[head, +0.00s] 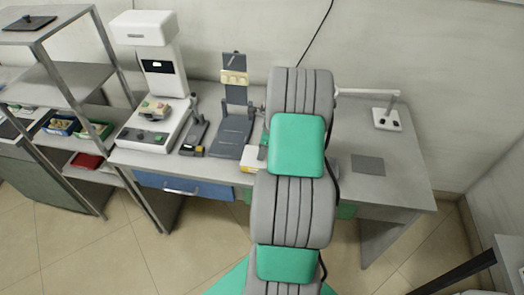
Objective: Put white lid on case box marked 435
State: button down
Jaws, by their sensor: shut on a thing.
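My gripper is hidden behind my own grey and green arm, which covers the middle of the desk. A small white and yellow box-like thing (250,158) shows at the desk's front edge, just left of the arm and partly covered by it. I cannot tell whether it is the case box or the lid. A beige thing (154,109) with small coloured parts rests on the white machine (155,130). No marking 435 is readable, and I cannot make out a white lid for certain.
The grey desk (405,180) carries a dark grey stand (233,132) with a pale yellow part, a small dark device (194,140), a white lamp (386,119) and a grey mat (368,165). A metal rack (68,85) stands left, with blue (60,124) and green (92,130) bins.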

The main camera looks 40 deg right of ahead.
jog(key=c, duration=1.2)
grip_release()
jog(key=b+v, duration=0.1)
jog(key=v, duration=0.6)
jog(key=shift+s+r, duration=0.15)
jog(key=shift+r, duration=0.25)
